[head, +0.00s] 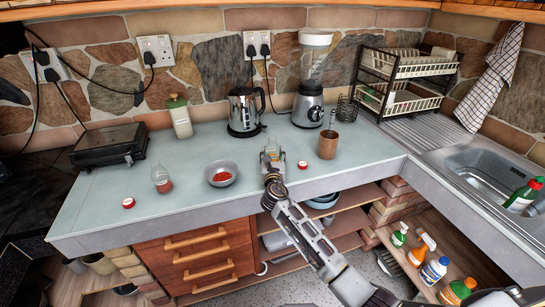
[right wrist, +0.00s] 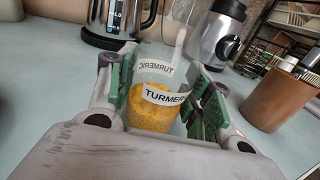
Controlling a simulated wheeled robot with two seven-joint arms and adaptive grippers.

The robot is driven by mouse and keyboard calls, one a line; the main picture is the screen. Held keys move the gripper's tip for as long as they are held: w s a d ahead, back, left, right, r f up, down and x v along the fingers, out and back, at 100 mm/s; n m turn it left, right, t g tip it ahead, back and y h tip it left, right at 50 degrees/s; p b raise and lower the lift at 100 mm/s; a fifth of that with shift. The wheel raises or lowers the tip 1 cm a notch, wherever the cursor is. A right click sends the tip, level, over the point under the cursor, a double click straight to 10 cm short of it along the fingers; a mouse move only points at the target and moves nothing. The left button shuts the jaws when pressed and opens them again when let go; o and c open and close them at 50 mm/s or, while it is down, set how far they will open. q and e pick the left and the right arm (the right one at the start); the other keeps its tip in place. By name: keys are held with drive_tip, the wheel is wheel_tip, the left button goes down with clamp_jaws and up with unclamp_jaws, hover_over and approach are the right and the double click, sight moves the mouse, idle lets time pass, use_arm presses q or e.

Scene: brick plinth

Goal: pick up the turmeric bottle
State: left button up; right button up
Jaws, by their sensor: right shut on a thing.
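The turmeric bottle (right wrist: 153,112) is a clear, open-topped container with yellow powder and a white TURMERIC label. In the right wrist view it stands between the green-padded fingers of my right gripper (right wrist: 160,105), which is shut on it. In the head view my right gripper (head: 272,163) reaches over the counter's front part, and the clear top of the bottle (head: 272,146) shows just beyond the fingers. I cannot tell whether its base touches the counter. My left gripper is not in view.
A bowl of red powder (head: 222,174), a spice bottle (head: 161,179) and another red lid (head: 128,203) are left. The kettle (head: 243,112) and blender (head: 308,105) stand behind.

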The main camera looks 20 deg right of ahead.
sight(273, 137)
drive_tip(key=shift+r+p, duration=0.3)
drive_tip(key=shift+r, duration=2.25)
drive_tip(key=shift+r+p, duration=0.45)
drive_tip(key=shift+r, duration=0.95)
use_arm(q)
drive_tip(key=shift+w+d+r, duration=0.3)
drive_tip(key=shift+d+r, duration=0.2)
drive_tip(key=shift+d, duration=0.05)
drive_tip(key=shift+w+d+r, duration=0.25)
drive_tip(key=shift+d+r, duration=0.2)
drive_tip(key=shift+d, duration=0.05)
use_arm(e)
drive_tip(key=shift+r, duration=0.35)
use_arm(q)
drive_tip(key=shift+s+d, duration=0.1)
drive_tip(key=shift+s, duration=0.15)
